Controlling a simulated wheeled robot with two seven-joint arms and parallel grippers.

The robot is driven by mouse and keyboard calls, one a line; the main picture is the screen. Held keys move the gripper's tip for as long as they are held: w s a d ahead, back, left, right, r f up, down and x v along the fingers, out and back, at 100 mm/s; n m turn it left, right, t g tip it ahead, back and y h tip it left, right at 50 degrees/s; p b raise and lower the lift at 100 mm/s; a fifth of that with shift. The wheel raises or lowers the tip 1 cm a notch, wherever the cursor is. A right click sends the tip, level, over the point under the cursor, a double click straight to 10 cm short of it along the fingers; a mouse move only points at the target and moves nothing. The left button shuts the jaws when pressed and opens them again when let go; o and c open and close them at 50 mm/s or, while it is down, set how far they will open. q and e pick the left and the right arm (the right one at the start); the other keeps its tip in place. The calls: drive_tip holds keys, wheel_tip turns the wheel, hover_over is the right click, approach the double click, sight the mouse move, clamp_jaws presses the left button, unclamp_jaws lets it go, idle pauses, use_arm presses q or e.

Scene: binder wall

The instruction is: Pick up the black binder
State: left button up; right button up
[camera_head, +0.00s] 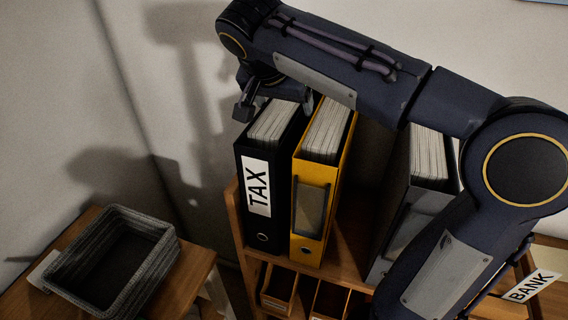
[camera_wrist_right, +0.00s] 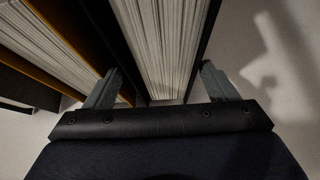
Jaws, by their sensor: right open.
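The black binder (camera_head: 247,215) stands upright on a wooden shelf, with a white TAX label on its spine. The yellow binder (camera_head: 312,225) stands right beside it. My right gripper (camera_head: 277,104) is over the top of the black binder, its fingers apart. In the right wrist view the open right gripper (camera_wrist_right: 160,72) has the black binder's paper block (camera_wrist_right: 168,45) between its fingers, one finger toward each side of the binder. I cannot tell whether the fingers touch it. My left gripper is not in view.
A grey binder (camera_head: 402,225) stands further right, partly behind my right arm. A grey woven basket (camera_head: 155,262) sits on a low wooden table at left. A BANK label (camera_head: 530,286) shows at lower right. Small wooden boxes (camera_head: 280,288) are under the shelf. A wall is behind.

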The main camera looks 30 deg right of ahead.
drive_tip(key=x, duration=0.4)
drive_tip(key=shift+w+f, duration=0.1)
drive_tip(key=shift+f, duration=0.35)
drive_tip(key=c, duration=1.7)
drive_tip(key=shift+r, duration=0.15)
clamp_jaws()
drive_tip(key=shift+r, duration=0.1)
